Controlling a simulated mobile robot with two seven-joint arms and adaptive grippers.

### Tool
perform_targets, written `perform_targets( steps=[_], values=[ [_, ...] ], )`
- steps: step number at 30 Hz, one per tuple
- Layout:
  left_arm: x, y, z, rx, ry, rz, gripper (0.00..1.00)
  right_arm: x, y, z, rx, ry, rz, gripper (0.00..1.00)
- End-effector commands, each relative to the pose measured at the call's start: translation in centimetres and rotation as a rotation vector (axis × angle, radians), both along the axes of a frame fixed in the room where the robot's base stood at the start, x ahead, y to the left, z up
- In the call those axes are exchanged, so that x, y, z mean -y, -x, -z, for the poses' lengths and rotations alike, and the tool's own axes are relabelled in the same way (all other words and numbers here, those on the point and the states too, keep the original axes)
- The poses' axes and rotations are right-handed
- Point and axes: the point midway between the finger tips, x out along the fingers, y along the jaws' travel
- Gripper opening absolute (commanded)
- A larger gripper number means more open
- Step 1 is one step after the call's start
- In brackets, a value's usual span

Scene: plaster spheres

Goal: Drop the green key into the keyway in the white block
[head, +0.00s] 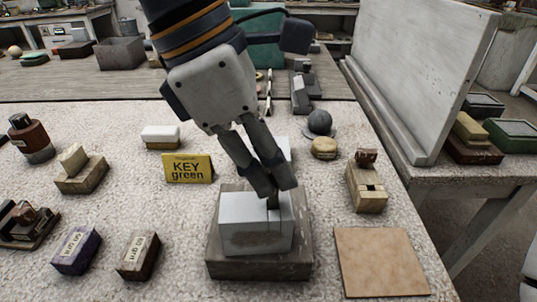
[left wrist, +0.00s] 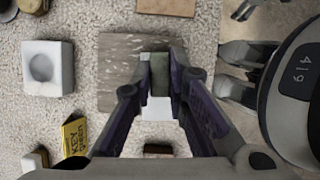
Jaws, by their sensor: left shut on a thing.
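The white block (head: 245,238) stands on a wide grey-brown base (head: 228,268) on the pale textured tabletop. My left gripper (head: 272,194) points down over the block's top, towards its right side. In the left wrist view its two dark fingers (left wrist: 160,75) are shut on the dull green key (left wrist: 159,68). In the head view the fingers mostly hide the key; a dark narrow piece shows beneath them at the block's top. The keyway is largely covered, and I cannot tell whether the key's lower end is inside it. Part of the white block also shows below the key (left wrist: 158,110).
A yellow "KEY green" card (head: 188,168) stands left of the block. A tan square mat (head: 381,262) lies to the right. Behind the block is a white hollowed block (left wrist: 42,68). A wooden block (head: 366,190) and a grey sphere (head: 319,121) stand at the right.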

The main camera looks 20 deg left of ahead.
Motion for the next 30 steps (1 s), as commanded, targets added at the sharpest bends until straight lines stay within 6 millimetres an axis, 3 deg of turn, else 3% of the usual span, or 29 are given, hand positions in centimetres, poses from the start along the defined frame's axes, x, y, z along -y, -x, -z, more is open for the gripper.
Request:
perform_targets(
  steps=[23,24,26,27,30],
  values=[
    [0.0,0.0,1.9,-0.001,0.000,0.000,0.00,0.0,0.0,0.0,0.000,0.000,0.000,0.78],
    [0.0,0.0,1.9,-0.001,0.000,0.000,0.19,0.0,0.0,0.0,0.000,0.000,0.000,0.78],
    [0.0,0.0,1.9,-0.001,0.000,0.000,0.32,0.0,0.0,0.0,0.000,0.000,0.000,0.78],
    [0.0,0.0,1.9,-0.001,0.000,0.000,0.38,0.0,0.0,0.0,0.000,0.000,0.000,0.78],
    [0.0,0.0,1.9,-0.001,0.000,0.000,0.38,0.0,0.0,0.0,0.000,0.000,0.000,0.78]
  ],
)
